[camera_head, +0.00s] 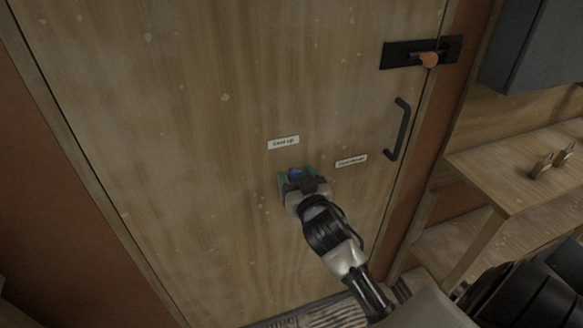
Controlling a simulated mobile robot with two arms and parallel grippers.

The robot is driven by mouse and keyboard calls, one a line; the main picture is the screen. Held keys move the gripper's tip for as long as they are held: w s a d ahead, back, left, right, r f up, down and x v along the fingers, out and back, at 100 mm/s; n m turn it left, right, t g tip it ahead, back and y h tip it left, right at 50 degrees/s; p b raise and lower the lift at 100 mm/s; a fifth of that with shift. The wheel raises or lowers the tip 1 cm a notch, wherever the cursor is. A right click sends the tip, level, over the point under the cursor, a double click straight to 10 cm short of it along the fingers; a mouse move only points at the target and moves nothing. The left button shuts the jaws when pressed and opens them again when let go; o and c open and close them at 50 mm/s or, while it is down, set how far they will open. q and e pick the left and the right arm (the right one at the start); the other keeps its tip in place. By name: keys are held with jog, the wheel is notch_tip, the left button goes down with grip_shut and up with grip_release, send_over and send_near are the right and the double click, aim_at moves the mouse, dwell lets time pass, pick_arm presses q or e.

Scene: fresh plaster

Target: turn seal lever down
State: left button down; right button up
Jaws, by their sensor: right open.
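My right gripper (296,176) reaches up from the lower right to the wooden door (200,130). Its green-tipped fingers are open, one on each side of a small blue part (294,173). The blue part may be the knob of the seal lever; the rest of it is hidden behind my gripper, and I cannot tell its angle or whether the fingers touch it. A white label (283,142) sits just above the gripper, and a second label (352,161), too small to read surely, sits to its right. My left gripper is out of view.
A wooden bench (505,175) bearing small wooden items (541,165) stands further right. The door's left part is clear.

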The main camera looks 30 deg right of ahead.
jog(key=shift+x, duration=1.35)
grip_shut()
